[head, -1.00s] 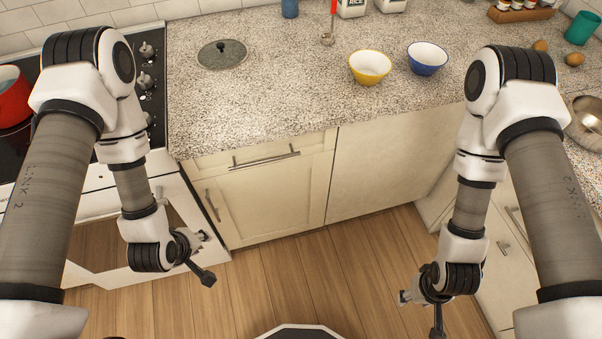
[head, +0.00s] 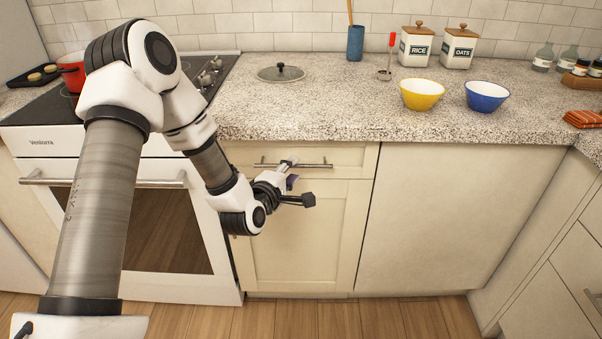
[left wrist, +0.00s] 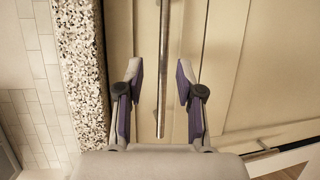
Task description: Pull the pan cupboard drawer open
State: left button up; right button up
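The drawer (head: 335,156) is the cream front just below the counter, right of the oven, and looks shut. Its horizontal bar handle (head: 312,165) is partly covered by my left gripper (head: 298,182) in the head view. In the left wrist view the handle (left wrist: 163,40) runs upright in the picture, between the two spread fingers (left wrist: 159,68). The left gripper is open and not clamped on the bar. Whether a finger touches the handle, I cannot tell. My right gripper is out of view.
A cupboard door (head: 305,235) lies below the drawer, with a plain panel (head: 455,220) to its right. The oven (head: 150,215) with its bar handle (head: 100,180) is at left. The counter (head: 330,110) overhangs above, holding a yellow bowl (head: 421,94) and a blue bowl (head: 486,95).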

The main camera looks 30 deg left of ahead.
aim_at(296, 167)
pick_arm(q)
jog(key=x, duration=0.4)
jog(key=shift+w+a+f, duration=0.15)
jog(key=shift+a+f, duration=0.1)
jog(key=shift+d+r, duration=0.1)
jog(key=shift+c, duration=0.4)
grip_shut()
